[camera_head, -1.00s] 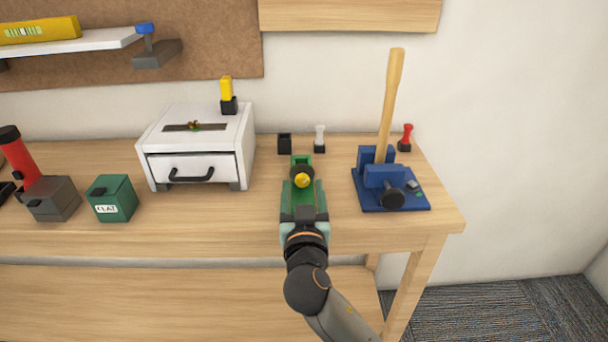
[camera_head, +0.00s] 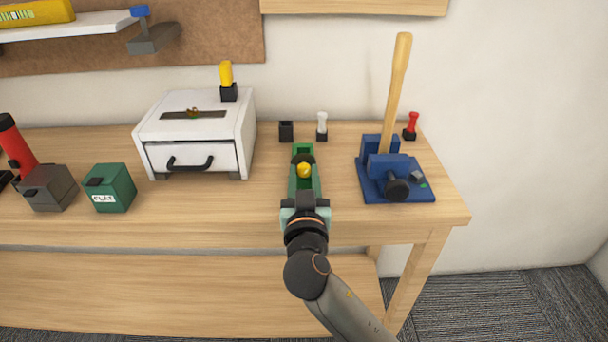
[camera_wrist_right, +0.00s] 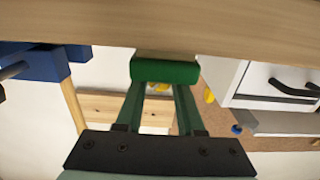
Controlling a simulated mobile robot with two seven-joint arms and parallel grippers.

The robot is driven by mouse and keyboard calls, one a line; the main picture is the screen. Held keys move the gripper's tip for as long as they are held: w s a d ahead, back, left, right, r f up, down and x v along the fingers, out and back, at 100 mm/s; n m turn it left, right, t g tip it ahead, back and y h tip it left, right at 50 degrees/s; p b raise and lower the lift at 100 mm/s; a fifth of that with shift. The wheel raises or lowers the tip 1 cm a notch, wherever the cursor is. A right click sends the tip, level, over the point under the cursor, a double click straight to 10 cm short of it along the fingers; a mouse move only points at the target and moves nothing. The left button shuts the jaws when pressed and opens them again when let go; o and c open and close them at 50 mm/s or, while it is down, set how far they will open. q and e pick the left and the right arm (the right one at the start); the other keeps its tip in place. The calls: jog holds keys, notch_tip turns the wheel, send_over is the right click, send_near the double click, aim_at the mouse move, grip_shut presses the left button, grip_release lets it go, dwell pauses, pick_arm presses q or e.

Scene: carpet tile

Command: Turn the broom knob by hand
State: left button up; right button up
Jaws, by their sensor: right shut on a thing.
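A blue holder (camera_head: 365,195) stands at the right end of the workbench. A pale wooden broom handle (camera_head: 396,90) rises from it, tilted slightly right. A round black knob (camera_head: 397,187) sticks out of the holder's front. My right gripper (camera_head: 304,172) is left of the holder, clear of the knob. It is shut on a green block (camera_wrist_right: 165,70), seen between the fingertips in the right wrist view. A yellow ball in a dark ring (camera_head: 304,170) shows between the fingers in the head view; how it joins the green block is unclear. My left gripper is out of view.
Behind my right gripper stand a small black block (camera_head: 286,131) and a white-handled piece (camera_head: 322,126). A red-handled piece (camera_head: 411,126) is behind the holder. A white drawer box (camera_head: 195,135), a green box (camera_head: 110,188) and a grey box (camera_head: 47,188) stand left.

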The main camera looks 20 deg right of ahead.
grip_shut()
jog(key=n+p, duration=0.1)
jog(key=n, duration=0.3)
jog(key=shift+d+r+p, duration=0.1)
jog(key=shift+r+p, duration=0.1)
jog(key=shift+p, duration=0.2)
jog(key=shift+n+p, duration=0.5)
jog(key=shift+n, duration=0.7)
jog(key=o, duration=0.6)
grip_release()
jog(key=shift+f, duration=0.1)
